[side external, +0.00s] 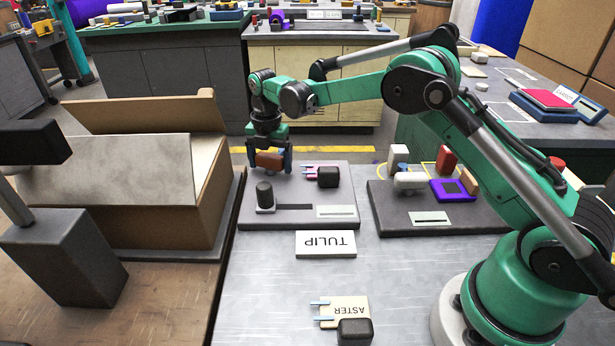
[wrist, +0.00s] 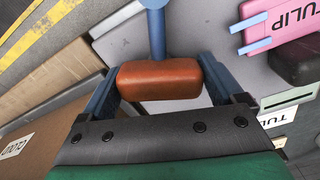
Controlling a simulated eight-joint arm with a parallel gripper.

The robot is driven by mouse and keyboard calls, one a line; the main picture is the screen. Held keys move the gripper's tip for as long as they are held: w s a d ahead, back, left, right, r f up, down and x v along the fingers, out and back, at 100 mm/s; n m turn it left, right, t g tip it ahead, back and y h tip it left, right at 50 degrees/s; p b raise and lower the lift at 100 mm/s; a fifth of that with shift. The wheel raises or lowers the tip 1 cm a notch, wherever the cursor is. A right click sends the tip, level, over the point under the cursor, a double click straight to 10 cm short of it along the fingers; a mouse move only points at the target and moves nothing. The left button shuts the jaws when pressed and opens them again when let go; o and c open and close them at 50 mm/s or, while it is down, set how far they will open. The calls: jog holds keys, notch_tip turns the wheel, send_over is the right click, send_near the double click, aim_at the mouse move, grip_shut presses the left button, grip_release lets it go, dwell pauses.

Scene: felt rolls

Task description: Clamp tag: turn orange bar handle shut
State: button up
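The orange bar handle (wrist: 160,80) is brownish orange and sits across the end of a blue stem (wrist: 156,35). In the side view the handle (side external: 268,160) is above the back left of a dark board (side external: 300,222). My gripper (side external: 270,165) points down, one finger at each end of the bar. In the wrist view my gripper (wrist: 160,88) has both fingers against the bar's ends, apparently shut on it. A pink tag marked TULIP (wrist: 280,20) with blue prongs lies right of the handle; its black block shows in the side view (side external: 328,177).
A black knob (side external: 265,193) stands by a slot on the board. A TULIP card (side external: 326,243) lies in front. A cream ASTER tag (side external: 345,310) lies nearer. An open cardboard box (side external: 205,215) stands close on the left, another board (side external: 395,220) on the right.

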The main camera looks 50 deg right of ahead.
jog(key=shift+c, duration=1.3)
jog(key=m, duration=0.4)
jog(key=shift+m, duration=0.4)
jog(key=m, duration=0.4)
jog(key=shift+m, duration=0.8)
jog(key=o, duration=1.3)
